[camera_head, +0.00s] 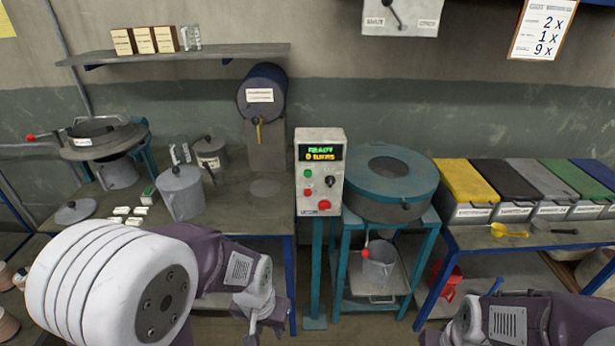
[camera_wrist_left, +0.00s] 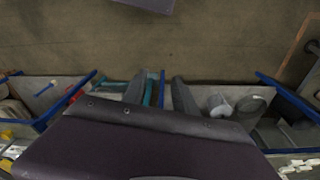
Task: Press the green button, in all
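The green button (camera_head: 307,173) is on the front of a grey control box (camera_head: 335,146), upper left of its panel. The box's display (camera_head: 320,152) reads READY in green with a yellow line starting with 0 below. Two red buttons and a black knob share the panel. My left gripper (camera_head: 267,318) is below and left of the box, apart from it. In the left wrist view its two fingers (camera_wrist_left: 159,92) stand apart with nothing seen between them. My right gripper (camera_head: 462,322) is at the lower right, partly cut off; its fingers are not clear.
A teal round machine (camera_head: 425,178) stands right of the box, with a grey bucket (camera_head: 378,268) below. Lidded bins (camera_head: 470,213) line the right table. The left bench (camera_head: 225,215) holds a grey pot (camera_head: 181,195) and a dark drum dispenser (camera_head: 262,80). Air before the box looks free.

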